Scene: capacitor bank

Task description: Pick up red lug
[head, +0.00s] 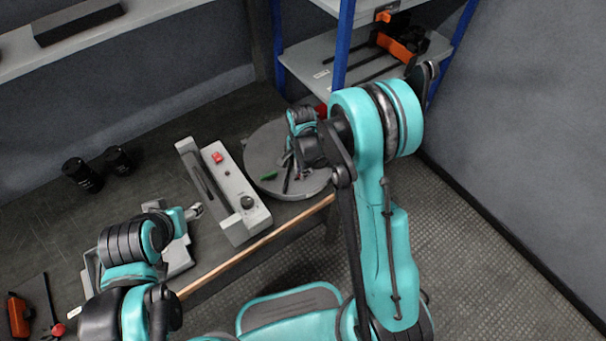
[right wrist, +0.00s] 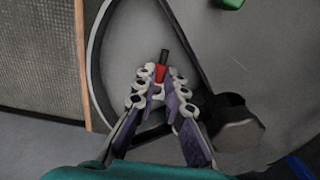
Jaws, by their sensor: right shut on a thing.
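The red lug (right wrist: 160,73), with a dark stem, sits between the fingertips of my right gripper (right wrist: 156,80) in the right wrist view. The gripper is shut on it. In the head view my right gripper (head: 293,170) is low over the round grey tray (head: 262,148); the arm hides part of the tray. I cannot tell whether the lug still touches the tray. My left gripper (head: 193,212) is over the bench at the left, away from the tray; its jaws are too small to read.
A green lug (head: 268,175) lies on the tray, left of my right gripper. A grey box with a red button (head: 217,157) and black knob stands left of the tray. Two black cylinders (head: 82,174) stand further left. A blue-posted shelf (head: 344,45) rises behind.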

